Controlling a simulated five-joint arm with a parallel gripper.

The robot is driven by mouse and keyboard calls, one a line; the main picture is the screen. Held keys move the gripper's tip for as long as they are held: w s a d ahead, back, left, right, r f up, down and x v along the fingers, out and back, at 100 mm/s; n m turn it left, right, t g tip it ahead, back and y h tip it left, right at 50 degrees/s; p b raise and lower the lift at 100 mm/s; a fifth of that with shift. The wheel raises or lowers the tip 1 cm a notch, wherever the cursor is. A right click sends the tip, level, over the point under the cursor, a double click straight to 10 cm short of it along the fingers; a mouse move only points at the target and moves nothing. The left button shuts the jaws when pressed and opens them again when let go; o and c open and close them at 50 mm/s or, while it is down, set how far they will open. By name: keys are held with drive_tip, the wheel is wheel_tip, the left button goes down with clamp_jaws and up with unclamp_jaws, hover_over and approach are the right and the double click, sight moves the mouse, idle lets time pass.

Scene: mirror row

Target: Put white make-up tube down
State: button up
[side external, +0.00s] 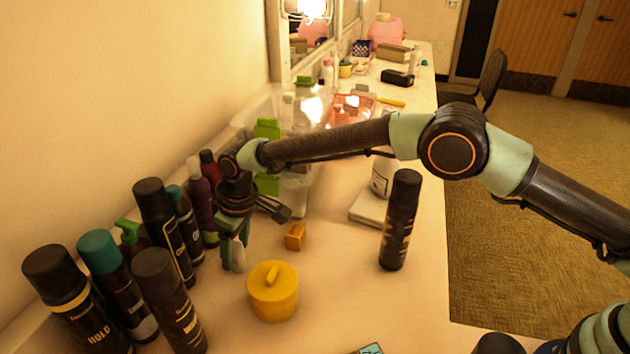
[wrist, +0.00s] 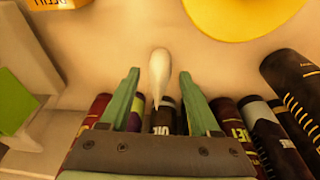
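The white make-up tube (wrist: 159,72) is small, with one rounded broad end and one pointed end. In the wrist view it lies between the two green fingers of my gripper (wrist: 159,76), with a gap showing on each side. In the side view the tube (side external: 239,256) shows at the fingertips of my gripper (side external: 232,256), low over the counter (side external: 340,300). The fingers look open around it, not pressed on it. I cannot tell whether its lower end touches the counter.
A yellow round pot (side external: 273,292) and a small orange box (side external: 295,236) stand close to the right. Several dark bottles (side external: 165,225) crowd the left, along the wall. A black can (side external: 400,220) stands farther right. The front counter between pot and can is clear.

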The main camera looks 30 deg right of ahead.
drive_tip(key=v, duration=1.2)
drive_tip(key=d+r+m, duration=0.2)
drive_tip(key=d+r, duration=0.6)
drive_tip(key=d, duration=0.2)
drive_tip(key=s+d+r+m+t, duration=0.1)
drive_tip(key=s+d+r, duration=0.1)
drive_tip(key=d, duration=0.3)
drive_tip(key=s+d+r+m, duration=0.1)
drive_tip(key=s+d, duration=0.4)
drive_tip(key=d, duration=0.1)
drive_tip(key=s+d+r+m+t, duration=0.1)
drive_tip(key=s+d+r, duration=0.1)
drive_tip(key=s+d, duration=0.2)
drive_tip(key=shift+d+r+m+t+h, duration=0.3)
drive_tip(key=shift+d+r, duration=0.05)
drive_tip(key=shift+d, duration=0.3)
drive_tip(key=s+d+f+m+t, duration=0.1)
drive_tip(key=s+d+f+m, duration=0.1)
drive_tip(key=s+d, duration=0.5)
drive_tip(key=shift+s+f+m+h, duration=0.3)
drive_tip(key=shift+s+f+h, duration=0.1)
drive_tip(key=shift+s+f, duration=0.6)
drive_tip(key=shift+s+r, duration=0.1)
drive_tip(key=shift+r, duration=0.05)
